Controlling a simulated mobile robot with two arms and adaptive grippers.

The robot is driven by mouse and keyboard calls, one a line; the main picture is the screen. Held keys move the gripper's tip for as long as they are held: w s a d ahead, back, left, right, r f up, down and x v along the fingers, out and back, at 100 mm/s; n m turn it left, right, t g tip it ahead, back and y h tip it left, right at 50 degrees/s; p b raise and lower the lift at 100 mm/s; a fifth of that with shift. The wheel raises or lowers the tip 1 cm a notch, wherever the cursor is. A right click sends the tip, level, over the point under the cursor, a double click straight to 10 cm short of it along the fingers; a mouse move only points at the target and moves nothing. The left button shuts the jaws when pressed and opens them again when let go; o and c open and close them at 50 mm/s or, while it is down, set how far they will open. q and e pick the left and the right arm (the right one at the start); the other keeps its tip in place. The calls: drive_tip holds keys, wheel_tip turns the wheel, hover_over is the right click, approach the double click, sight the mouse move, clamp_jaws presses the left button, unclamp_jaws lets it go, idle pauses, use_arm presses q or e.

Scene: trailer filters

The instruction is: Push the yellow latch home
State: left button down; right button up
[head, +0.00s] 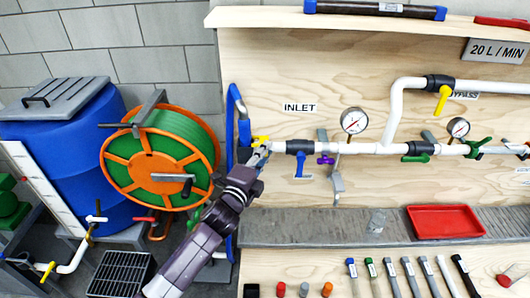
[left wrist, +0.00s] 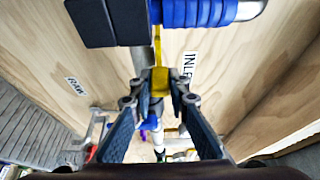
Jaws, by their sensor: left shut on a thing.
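The yellow latch (head: 260,140) is at the left end of the white pipe, beside the INLET label and next to the blue hose. My left gripper (head: 262,153) reaches up to it from below. In the left wrist view the latch (left wrist: 158,82) stands between the two fingertips of my left gripper (left wrist: 160,92), which are shut on it. The fingers and arm hide part of the coupling behind. My right gripper is not in view.
The blue hose (head: 243,125) runs down beside the latch. A blue-handled valve (head: 301,164) hangs under the pipe to the right. A hose reel (head: 157,170) stands on the left. A red tray (head: 444,221) sits on the grey ledge at right.

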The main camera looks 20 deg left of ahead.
use_arm(q)
drive_tip(key=shift+s+a, duration=0.15)
drive_tip(key=shift+a, duration=0.45)
drive_tip(key=shift+s+a, duration=0.15)
drive_tip(key=shift+a, duration=0.4)
drive_tip(key=c, duration=2.2)
unclamp_jaws()
drive_tip(key=o, duration=0.4)
drive_tip(key=shift+s+a, duration=0.1)
drive_tip(key=shift+a, duration=0.05)
drive_tip(key=shift+c, duration=0.2)
drive_tip(key=s+a, duration=0.1)
drive_tip(key=s, duration=1.1)
drive_tip(key=shift+a, duration=0.15)
